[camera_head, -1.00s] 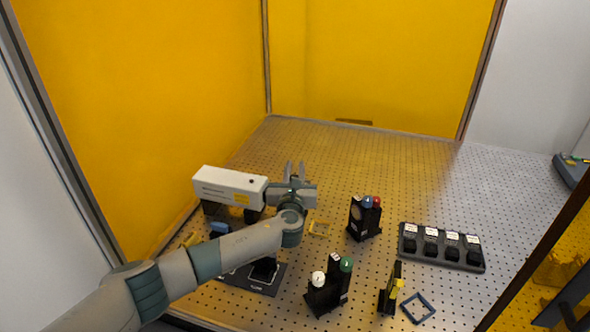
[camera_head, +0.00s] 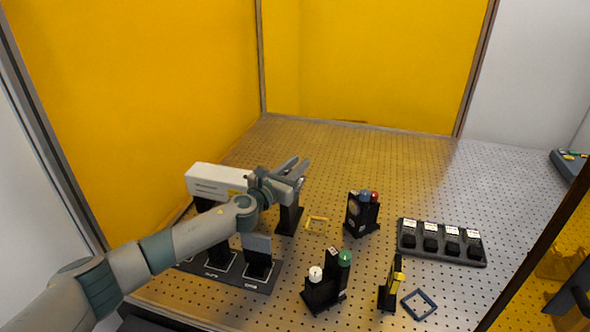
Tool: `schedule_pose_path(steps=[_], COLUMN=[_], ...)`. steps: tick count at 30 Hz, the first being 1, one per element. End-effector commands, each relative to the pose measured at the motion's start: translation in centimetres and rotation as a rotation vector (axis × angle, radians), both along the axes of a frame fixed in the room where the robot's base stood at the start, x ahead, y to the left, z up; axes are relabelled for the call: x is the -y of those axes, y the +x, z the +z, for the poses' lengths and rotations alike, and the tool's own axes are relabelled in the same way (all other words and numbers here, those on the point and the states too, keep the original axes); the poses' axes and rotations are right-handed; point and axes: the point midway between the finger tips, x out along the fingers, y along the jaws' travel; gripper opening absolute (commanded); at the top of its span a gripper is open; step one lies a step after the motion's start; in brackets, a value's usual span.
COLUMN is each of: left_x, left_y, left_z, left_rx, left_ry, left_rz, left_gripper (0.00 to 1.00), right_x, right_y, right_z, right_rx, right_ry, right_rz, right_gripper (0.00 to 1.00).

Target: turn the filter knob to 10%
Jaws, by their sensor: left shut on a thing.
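My left gripper (camera_head: 296,168) is at the front end of the white laser box (camera_head: 215,179), over a black post (camera_head: 289,219). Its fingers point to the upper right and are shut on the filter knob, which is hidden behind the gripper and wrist. The knob's scale and pointer cannot be read in this view. My right gripper is not in view.
A dark tray (camera_head: 228,279) with upright plates lies below my left forearm. Black mounts with white and green knobs (camera_head: 322,288) and blue and red knobs (camera_head: 362,214) stand to the right. A black rack (camera_head: 441,252), a yellow-marked mount (camera_head: 391,289) and a blue frame (camera_head: 418,305) are farther right.

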Motion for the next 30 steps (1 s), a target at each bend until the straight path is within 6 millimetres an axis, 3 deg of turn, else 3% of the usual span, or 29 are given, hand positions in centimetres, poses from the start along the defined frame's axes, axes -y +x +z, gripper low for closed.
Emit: schedule_pose_path(steps=[14,15,17,30], left_x=[0.09,0.10,0.10,-0.05], left_y=[-0.06,-0.05,-0.05,-0.25], left_z=[-0.02,-0.01,-0.02,0.00], left_rx=[-0.001,-0.001,-0.001,0.000], left_ry=[0.000,0.000,0.000,0.000], left_rz=[-0.030,-0.030,-0.030,-0.029], left_gripper=[0.00,0.22,0.36,0.39], right_x=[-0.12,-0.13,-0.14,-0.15], right_y=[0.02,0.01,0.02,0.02], right_z=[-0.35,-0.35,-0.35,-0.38], right_rx=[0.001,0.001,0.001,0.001], right_ry=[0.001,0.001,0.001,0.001], right_rz=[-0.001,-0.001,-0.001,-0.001], right_gripper=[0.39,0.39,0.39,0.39])
